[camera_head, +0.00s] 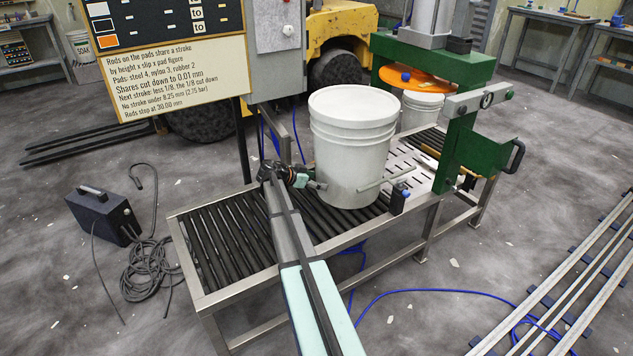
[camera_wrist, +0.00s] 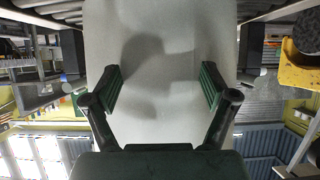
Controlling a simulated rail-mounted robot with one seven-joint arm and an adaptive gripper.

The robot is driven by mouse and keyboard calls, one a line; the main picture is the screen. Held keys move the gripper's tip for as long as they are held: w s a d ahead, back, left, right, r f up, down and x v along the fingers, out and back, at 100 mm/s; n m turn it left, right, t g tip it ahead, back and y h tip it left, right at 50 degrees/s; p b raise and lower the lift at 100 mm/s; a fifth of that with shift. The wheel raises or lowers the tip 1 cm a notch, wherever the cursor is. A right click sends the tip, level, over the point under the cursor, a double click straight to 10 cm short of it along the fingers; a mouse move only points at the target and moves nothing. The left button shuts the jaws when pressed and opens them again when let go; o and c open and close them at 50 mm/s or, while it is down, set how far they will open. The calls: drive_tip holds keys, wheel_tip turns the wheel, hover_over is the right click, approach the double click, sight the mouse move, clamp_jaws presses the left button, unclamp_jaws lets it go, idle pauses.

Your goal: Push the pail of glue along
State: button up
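A white lidded pail (camera_head: 350,150) stands upright on the roller conveyor (camera_head: 225,240), left of the green press (camera_head: 450,150). My gripper (camera_head: 312,183) is at the pail's lower left side. In the wrist view the pale pail wall (camera_wrist: 160,40) fills the middle, seen past my open gripper (camera_wrist: 161,88). The two fingers are spread wide with nothing clamped between them. Whether the fingertips touch the wall, I cannot tell.
A thin bar (camera_head: 385,181) and a small dark block (camera_head: 399,199) are at the conveyor's front edge by the pail. An orange disc (camera_head: 395,80) is at the press. A signboard (camera_head: 180,75) stands behind the conveyor. Rollers left of the pail are bare. Floor rails (camera_head: 570,290) run at right.

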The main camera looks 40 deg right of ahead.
drive_tip(key=shift+s+d+b, duration=0.3)
drive_tip(key=shift+d, duration=1)
drive_tip(key=shift+s+d+b, duration=0.25)
drive_tip(key=shift+d+b, duration=0.05)
drive_tip(key=shift+d, duration=1)
drive_tip(key=shift+s+d+b, duration=0.3)
drive_tip(key=shift+d, duration=1)
drive_tip(key=shift+s+d+b, duration=0.25)
drive_tip(key=shift+d+b, duration=0.05)
drive_tip(key=shift+d, duration=1)
drive_tip(key=shift+s+d+b, duration=0.25)
drive_tip(key=shift+s+d, duration=0.05)
drive_tip(key=shift+d, duration=1.05)
drive_tip(key=shift+s+d+b, duration=0.25)
drive_tip(key=shift+d+b, duration=0.05)
drive_tip(key=shift+d, duration=1.1)
drive_tip(key=shift+s+d+b, duration=0.25)
drive_tip(key=shift+d, duration=1)
drive_tip(key=shift+s+d+b, duration=0.25)
drive_tip(key=shift+s+d, duration=0.05)
drive_tip(key=shift+d, duration=1)
drive_tip(key=shift+s+d+b, duration=0.25)
drive_tip(key=shift+d, duration=1.2)
drive_tip(key=s+d+b, duration=0.1)
drive_tip(key=d, duration=0.6)
drive_tip(key=shift+s+d, duration=0.25)
drive_tip(key=shift+s, duration=0.05)
drive_tip(key=shift+r, duration=0.1)
